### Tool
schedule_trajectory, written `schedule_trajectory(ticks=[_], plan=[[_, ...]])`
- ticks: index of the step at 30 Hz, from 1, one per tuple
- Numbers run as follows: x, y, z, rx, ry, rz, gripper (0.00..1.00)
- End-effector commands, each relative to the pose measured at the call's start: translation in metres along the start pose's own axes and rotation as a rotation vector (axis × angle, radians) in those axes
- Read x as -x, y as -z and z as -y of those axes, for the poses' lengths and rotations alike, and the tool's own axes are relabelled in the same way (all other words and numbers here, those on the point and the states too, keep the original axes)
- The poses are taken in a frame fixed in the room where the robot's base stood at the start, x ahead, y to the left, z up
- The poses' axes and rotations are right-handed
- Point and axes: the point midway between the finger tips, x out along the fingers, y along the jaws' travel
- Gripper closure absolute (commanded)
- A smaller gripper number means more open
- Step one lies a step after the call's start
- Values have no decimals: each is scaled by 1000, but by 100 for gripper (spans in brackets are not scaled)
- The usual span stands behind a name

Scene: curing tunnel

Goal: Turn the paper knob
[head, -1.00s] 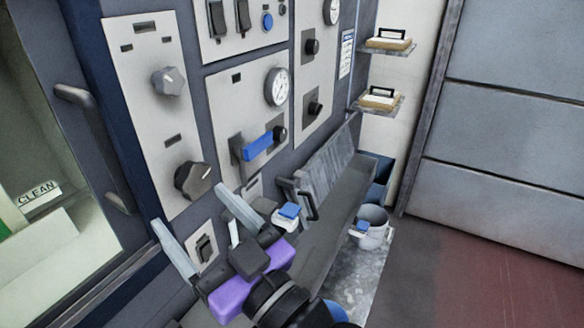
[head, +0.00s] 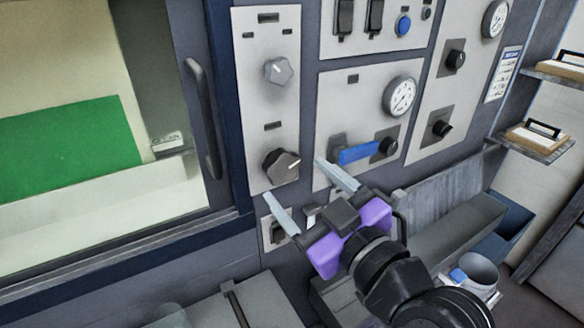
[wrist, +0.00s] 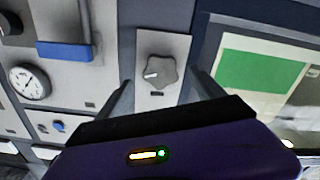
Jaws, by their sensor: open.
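Two lobed knobs sit on the tall light panel, and I cannot read which is the paper knob. The upper one (head: 278,71) is light grey. The lower one (head: 280,166) is darker, with a white pointer line toward the upper right. My gripper (head: 301,180) is open and empty, apart from the panel, with its fingers toward the lower knob. In the wrist view, which looks upside down, that lower knob (wrist: 158,72) shows between the two fingers, ahead of them. The upper knob is hidden there.
A blue lever (head: 360,153) and a gauge (head: 399,96) are right of the knobs. A door handle (head: 203,118) and a window with a green sheet (head: 68,150) are left. A switch (head: 279,232) lies below. A trough and a bucket (head: 476,270) stand lower right.

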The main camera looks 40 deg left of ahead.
Motion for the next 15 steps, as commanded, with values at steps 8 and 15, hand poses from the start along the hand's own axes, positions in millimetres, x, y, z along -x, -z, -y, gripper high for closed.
schedule_trajectory(ticks=[8, 15], plan=[[-37, 1, -1, -3, 0, 0, 22], [-44, 0, 0, -1, -2, 0, 22]])
